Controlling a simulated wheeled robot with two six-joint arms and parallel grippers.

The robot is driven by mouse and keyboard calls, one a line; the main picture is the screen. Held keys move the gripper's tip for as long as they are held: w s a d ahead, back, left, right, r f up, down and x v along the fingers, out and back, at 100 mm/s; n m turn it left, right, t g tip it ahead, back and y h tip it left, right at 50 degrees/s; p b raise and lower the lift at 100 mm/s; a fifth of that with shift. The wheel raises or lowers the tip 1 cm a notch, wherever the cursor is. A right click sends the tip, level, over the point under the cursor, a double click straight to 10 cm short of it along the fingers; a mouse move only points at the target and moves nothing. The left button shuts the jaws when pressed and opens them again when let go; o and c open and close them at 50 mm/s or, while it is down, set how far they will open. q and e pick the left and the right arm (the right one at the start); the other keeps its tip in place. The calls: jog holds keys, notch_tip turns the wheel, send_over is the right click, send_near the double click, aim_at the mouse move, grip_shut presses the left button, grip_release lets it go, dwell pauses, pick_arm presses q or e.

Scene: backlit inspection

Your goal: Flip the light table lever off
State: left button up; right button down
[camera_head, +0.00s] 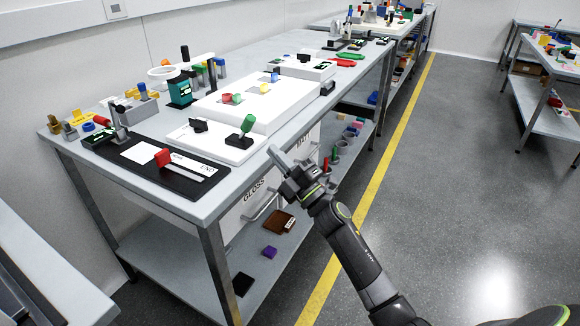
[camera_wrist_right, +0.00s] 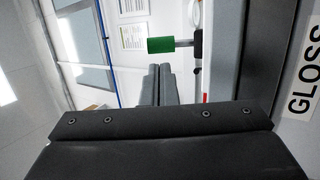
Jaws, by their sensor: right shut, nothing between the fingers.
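The light table (camera_head: 213,112) is a low white box on the grey workbench, with a few coloured pieces on top. At its front end is a white base plate (camera_head: 215,142) carrying a lever with a green grip (camera_head: 247,124) that leans up to the right. My left gripper is not in view.
A black mat (camera_head: 150,165) with a red-handled slider lies left of the lever. A teal box (camera_head: 180,90) and small parts stand behind. Drawers marked GLOSS (camera_head: 254,189) are under the bench edge. The floor to the right (camera_head: 450,180) is clear.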

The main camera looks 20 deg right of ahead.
aim_at(245, 128)
jog(key=x, duration=0.6)
jog(key=shift+w+a+r, duration=0.1)
jog(key=shift+w, duration=0.05)
pick_arm(q)
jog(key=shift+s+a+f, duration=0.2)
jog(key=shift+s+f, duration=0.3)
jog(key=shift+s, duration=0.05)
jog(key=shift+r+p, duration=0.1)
jog(key=shift+p, duration=0.2)
